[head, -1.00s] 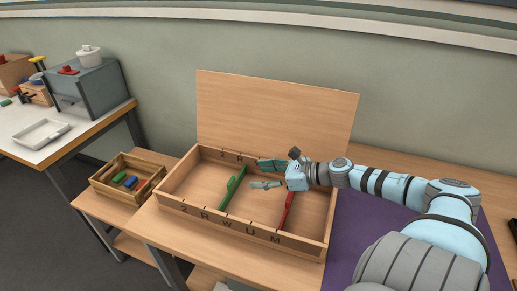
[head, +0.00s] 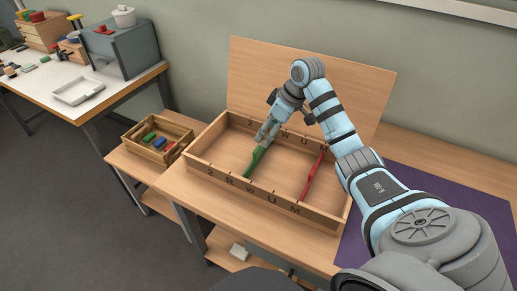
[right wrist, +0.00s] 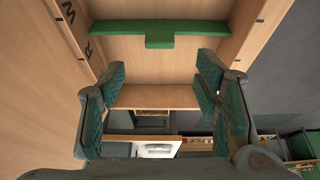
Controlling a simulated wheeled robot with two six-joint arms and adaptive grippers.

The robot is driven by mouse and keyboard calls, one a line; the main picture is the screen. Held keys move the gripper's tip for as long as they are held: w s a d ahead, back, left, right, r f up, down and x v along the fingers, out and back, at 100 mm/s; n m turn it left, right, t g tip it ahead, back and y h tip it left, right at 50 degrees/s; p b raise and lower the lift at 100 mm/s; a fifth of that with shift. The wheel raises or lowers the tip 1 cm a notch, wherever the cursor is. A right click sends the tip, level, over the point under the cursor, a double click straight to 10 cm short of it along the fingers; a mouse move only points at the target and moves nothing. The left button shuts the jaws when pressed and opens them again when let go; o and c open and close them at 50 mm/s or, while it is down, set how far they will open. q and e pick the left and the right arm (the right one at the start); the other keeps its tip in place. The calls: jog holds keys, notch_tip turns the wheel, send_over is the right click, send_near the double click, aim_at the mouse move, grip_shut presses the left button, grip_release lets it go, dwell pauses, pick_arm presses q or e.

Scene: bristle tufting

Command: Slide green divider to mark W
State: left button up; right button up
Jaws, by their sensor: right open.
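The green divider (head: 255,162) stands across the inside of a wooden tray (head: 274,197), with its near end around the R and W marks on the front wall. Mark W (head: 248,188) is printed there in dark letters. In the right wrist view the green divider (right wrist: 120,28) spans the top, its tab in the middle, level with the part of the rim between R and W (right wrist: 69,13). My right gripper (head: 264,136) points down over the far part of the green divider. Its fingers (right wrist: 161,85) are open with nothing between them. My left gripper is out of view.
A red divider (head: 313,176) stands further right in the tray. An upright wooden panel (head: 300,75) rises behind the tray. A small crate (head: 157,139) with coloured blocks is at left. A purple mat (head: 372,215) lies at right, under my right arm.

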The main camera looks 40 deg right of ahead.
aim_at(258, 149)
jog(key=b+x, duration=0.1)
jog(key=x, duration=0.8)
jog(key=shift+w+f+b, duration=0.15)
jog(key=shift+f+b, duration=0.2)
grip_shut()
